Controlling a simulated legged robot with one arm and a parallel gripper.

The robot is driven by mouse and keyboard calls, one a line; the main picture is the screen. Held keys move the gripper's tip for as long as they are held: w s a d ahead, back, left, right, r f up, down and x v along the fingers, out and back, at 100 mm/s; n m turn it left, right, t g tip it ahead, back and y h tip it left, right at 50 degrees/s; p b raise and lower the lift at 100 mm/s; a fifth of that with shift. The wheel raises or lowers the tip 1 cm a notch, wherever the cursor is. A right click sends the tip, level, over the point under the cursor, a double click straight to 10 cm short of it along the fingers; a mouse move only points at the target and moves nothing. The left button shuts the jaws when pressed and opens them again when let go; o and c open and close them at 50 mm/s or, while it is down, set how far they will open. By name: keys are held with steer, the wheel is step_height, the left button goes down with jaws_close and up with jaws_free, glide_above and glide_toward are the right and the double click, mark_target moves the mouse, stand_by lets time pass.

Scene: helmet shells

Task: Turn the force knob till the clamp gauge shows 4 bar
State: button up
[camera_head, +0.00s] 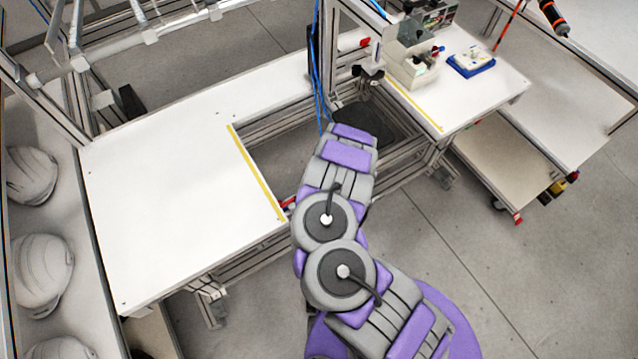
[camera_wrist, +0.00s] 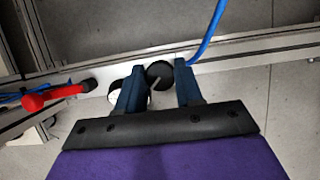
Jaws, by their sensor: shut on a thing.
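In the wrist view the black round force knob (camera_wrist: 160,72) sits between the blue fingers of my gripper (camera_wrist: 160,68). The gripper is shut on it. A white round dial (camera_wrist: 116,98), seemingly the clamp gauge, is largely hidden behind the left finger; its needle and numbers cannot be read. In the head view my arm covers the gripper, and I cannot make out the knob or the gauge there.
A red handle (camera_wrist: 50,96) lies left of the gauge, and a blue hose (camera_wrist: 208,35) runs close right of the fingers. A white table (camera_head: 170,190) is at left, another with a fixture (camera_head: 410,60) and blue tray (camera_head: 470,62) at upper right. White helmet shells (camera_head: 42,270) stand far left.

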steer(key=shift+s+d+f+n, duration=0.1)
steer(key=shift+s+f+n, duration=0.1)
steer(key=shift+f+n, duration=0.1)
steer(key=shift+w+r+n+g+y+b, duration=0.15)
steer(key=shift+n+g+y+b, duration=0.2)
steer(key=shift+n, duration=0.45)
steer(key=o, duration=1)
